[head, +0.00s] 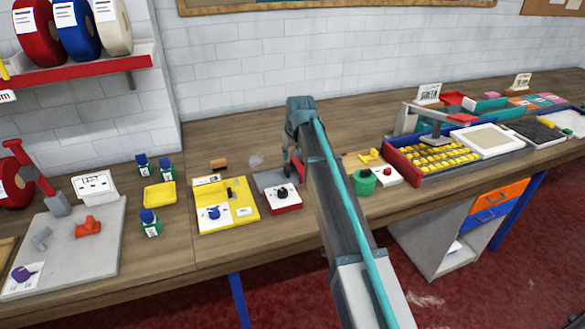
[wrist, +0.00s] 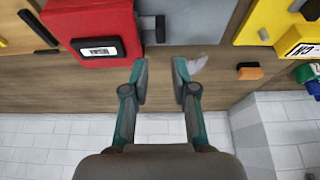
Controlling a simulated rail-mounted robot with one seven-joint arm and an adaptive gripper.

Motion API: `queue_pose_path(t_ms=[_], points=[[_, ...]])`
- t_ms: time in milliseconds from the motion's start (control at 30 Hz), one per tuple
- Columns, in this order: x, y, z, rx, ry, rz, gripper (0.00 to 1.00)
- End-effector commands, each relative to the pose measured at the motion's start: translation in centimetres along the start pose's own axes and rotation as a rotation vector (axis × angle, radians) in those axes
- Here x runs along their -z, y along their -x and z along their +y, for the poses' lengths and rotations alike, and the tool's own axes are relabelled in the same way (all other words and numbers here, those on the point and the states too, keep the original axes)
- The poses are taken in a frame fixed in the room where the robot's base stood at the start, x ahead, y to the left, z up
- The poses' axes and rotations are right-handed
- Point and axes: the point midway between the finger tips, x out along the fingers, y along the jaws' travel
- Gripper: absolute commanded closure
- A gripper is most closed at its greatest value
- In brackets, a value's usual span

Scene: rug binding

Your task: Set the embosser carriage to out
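A red box (wrist: 92,30) with a small labelled plate is at the upper left of the wrist view. A dark grey metal piece (wrist: 153,28) sticks out from its side; I cannot tell for sure whether it is the embosser carriage or how it is set. In the head view my arm hides most of this box. My gripper (wrist: 161,78) is open and empty, its two fingers apart above the wooden bench. The fingertips are just off the box's lower right corner in the wrist view. My gripper (head: 289,167) also shows in the head view, partly hidden.
A yellow board (head: 227,207) with small parts and a red-edged unit with a black knob (head: 282,193) stand nearby. An orange block (wrist: 250,72) and a whitish scrap (wrist: 197,63) lie near the wall. A green round container (head: 363,182) is right of my arm.

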Motion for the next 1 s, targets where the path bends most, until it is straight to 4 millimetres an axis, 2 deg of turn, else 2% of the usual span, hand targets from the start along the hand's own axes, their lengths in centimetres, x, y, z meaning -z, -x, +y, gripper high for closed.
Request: queue_pose_path(t_ms=[600, 800, 1000], points=[[0.1, -8.9, 0.0, 0.003, -0.004, -0.001, 0.73], [0.0, -10.2, 0.0, 0.003, -0.004, 0.000, 0.73], [0.0, -10.3, 0.0, 0.003, -0.005, 0.001, 0.73]])
